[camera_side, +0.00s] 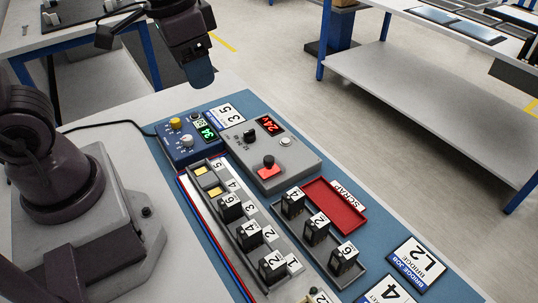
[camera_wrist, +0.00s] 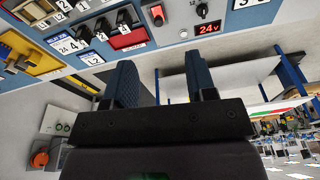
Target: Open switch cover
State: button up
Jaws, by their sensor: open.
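A grey control box (camera_side: 268,155) stands on the blue mat, with a red lit display reading about 24 and a black knob. Near its front is a red plate with a small dark red-topped piece (camera_side: 268,162), which looks like the switch cover; I cannot tell whether it is raised or down. In the wrist view this red piece (camera_wrist: 157,14) is at the top edge, beside the display (camera_wrist: 208,28). My gripper (camera_side: 201,76) is high above the table's far edge, behind the boxes and apart from them. Its two blue fingers are spread and empty in the wrist view (camera_wrist: 162,75).
A blue box (camera_side: 188,140) with knobs and a green display stands left of the grey box. A grey rack (camera_side: 244,240) with black numbered blocks, a red scrap tray (camera_side: 335,207) and label cards lie nearer. Open floor lies beyond the table.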

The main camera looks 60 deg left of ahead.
aim_at(269, 158)
jog(key=w+d+f+m+g, duration=0.2)
jog(key=w+d+f+m, duration=0.1)
jog(key=w+f+m, duration=0.7)
jog(key=f, duration=0.4)
jog(key=w+f+n, duration=0.1)
jog(key=f, duration=0.4)
jog(key=w+f+n, duration=0.1)
jog(key=f, duration=0.3)
jog(key=shift+a+f, duration=0.25)
jog(key=shift+f, duration=0.05)
